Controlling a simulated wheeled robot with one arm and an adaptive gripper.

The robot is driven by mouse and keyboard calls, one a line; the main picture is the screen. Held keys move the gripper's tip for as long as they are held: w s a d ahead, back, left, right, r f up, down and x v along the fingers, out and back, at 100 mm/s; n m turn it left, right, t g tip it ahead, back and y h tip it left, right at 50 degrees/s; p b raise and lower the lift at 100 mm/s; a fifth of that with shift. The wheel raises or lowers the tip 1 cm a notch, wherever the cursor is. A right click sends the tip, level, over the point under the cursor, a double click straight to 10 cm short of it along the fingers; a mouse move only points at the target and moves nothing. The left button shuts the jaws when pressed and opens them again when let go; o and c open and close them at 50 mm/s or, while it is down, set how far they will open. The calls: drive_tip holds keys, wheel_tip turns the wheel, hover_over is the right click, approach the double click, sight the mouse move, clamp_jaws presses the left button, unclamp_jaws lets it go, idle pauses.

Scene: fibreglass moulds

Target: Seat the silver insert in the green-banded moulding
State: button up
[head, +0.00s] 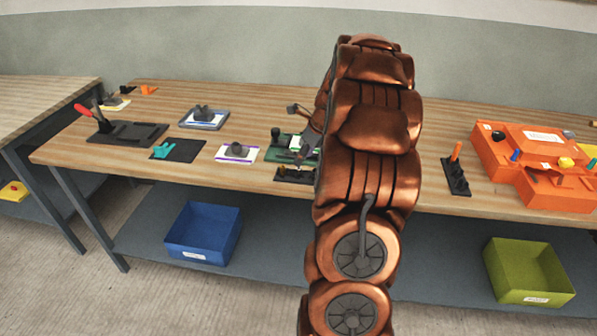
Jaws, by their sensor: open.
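My gripper (291,135) is at the end of the copper arm, over the middle of the bench. Its dark fingers stand apart, one up and back, one low and forward, with nothing clearly held between them. A green piece with a white top (280,150) lies right under and behind the fingers. It may be the green-banded moulding, but the gripper and arm hide much of it. I cannot make out the silver insert for sure. Contact between the fingers and the green piece cannot be told.
Left of my gripper lie a purple-edged white plate (223,157) with a grey part, a grey tray (190,123), a dark mat (191,152) and a black tool board (140,137). A black stand (459,187) and an orange machine (490,155) stand right. Bins sit below.

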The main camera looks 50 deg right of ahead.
sight(300, 169)
drive_tip(key=shift+s+p+x, duration=0.15)
drive_tip(key=shift+p+x, duration=0.25)
drive_tip(key=shift+x, duration=0.9)
drive_tip(key=shift+s+p+x, duration=0.1)
drive_tip(key=shift+p+x, duration=0.3)
drive_tip(key=shift+x, duration=0.9)
clamp_jaws()
